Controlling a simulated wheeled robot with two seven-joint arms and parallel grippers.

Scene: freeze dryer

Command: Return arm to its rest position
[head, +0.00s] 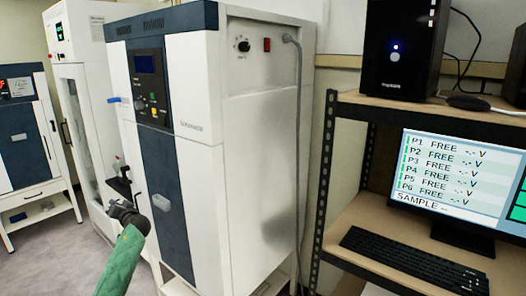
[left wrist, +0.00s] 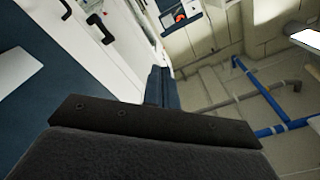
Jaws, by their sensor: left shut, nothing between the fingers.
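My left arm, with a green forearm, comes up from the bottom left in the head view. Its dark left gripper (head: 119,182) is in front of the freeze dryer's (head: 185,140) front left edge. The gripper is shut with nothing held. In the left wrist view its fingers (left wrist: 161,86) are together, beyond the dark gripper body. The freeze dryer is a tall white cabinet with a dark blue front, a small screen and buttons; its front looks closed. I cannot tell whether the gripper touches it. My right gripper is not in view.
A rack (head: 335,108) on the right holds a black computer tower (head: 400,50), a monitor (head: 460,180) and a keyboard (head: 415,262). Other white cabinets (head: 80,100) stand at the left. Grey floor (head: 50,255) is free at the lower left. Blue pipes (left wrist: 265,98) show in the left wrist view.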

